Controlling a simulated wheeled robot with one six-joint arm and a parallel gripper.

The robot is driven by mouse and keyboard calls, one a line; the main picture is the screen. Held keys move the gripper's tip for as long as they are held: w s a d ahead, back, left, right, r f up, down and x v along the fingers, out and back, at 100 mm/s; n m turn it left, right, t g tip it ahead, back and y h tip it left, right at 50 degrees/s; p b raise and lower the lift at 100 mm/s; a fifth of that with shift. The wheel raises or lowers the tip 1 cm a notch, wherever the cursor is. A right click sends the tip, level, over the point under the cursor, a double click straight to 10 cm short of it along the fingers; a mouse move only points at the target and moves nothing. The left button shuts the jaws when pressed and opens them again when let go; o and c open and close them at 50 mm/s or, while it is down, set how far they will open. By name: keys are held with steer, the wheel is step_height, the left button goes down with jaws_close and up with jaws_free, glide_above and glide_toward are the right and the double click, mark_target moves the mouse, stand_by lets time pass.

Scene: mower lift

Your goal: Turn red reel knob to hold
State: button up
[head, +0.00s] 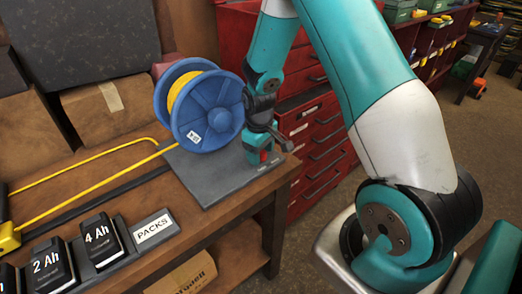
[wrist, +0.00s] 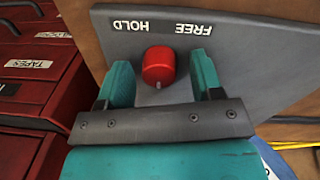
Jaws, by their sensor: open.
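The red reel knob (wrist: 159,68) stands on a grey base plate (wrist: 255,75) in the wrist view. A small pale mark shows on its side nearest my gripper. The labels HOLD (wrist: 131,26) and FREE (wrist: 193,29) appear upside down beyond it, and the knob sits between them, slightly nearer HOLD. My gripper (wrist: 162,78) is open, with one teal finger on each side of the knob and a gap on both sides. In the head view my gripper (head: 264,152) is low over the plate's right end, and the knob is mostly hidden there.
A blue reel (head: 208,112) with yellow cord stands on the plate just left of my gripper. Battery packs (head: 98,240) and a PACKS label (head: 153,229) lie along the bench front. A red drawer cabinet (head: 318,130) stands close behind and right.

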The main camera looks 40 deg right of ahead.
steer(key=c, duration=0.9)
steer(key=shift+m, duration=0.4)
steer(key=m, duration=0.7)
steer(key=shift+m, duration=0.3)
steer(key=m, duration=0.3)
steer(key=shift+g, duration=0.3)
steer(key=shift+d+m, duration=0.1)
steer(key=shift+m, duration=2.1)
